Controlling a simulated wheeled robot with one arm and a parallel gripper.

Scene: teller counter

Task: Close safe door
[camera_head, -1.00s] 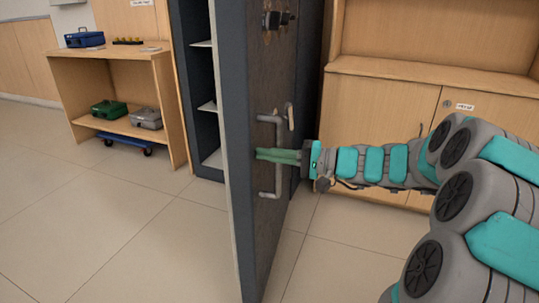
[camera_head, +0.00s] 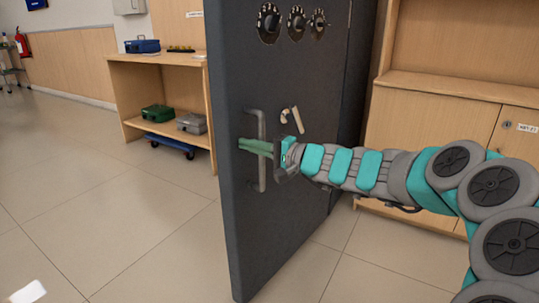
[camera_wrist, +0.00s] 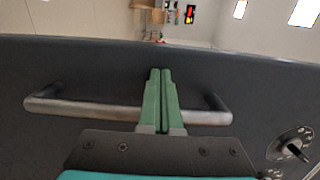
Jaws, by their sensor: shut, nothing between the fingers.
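The dark grey safe door (camera_head: 290,215) stands open, its outer face toward my arm and its free edge toward the camera. A grey metal bar handle (camera_head: 262,181) runs upright on it, and a small beige lever (camera_head: 291,121) sits beside the handle. Round dials (camera_head: 268,23) are near the top. My gripper (camera_head: 250,146) is shut and empty, its green fingers lying across the handle at the door face. In the wrist view the fingers (camera_wrist: 160,95) cross over the bar handle (camera_wrist: 85,109); whether they touch the door cannot be told. The safe's inside is hidden behind the door.
A wooden shelf (camera_head: 165,100) at the left holds a blue box (camera_head: 142,46), with a green box (camera_head: 157,113) and a grey box (camera_head: 192,123) below. Wooden cabinets (camera_head: 440,130) stand at the right.

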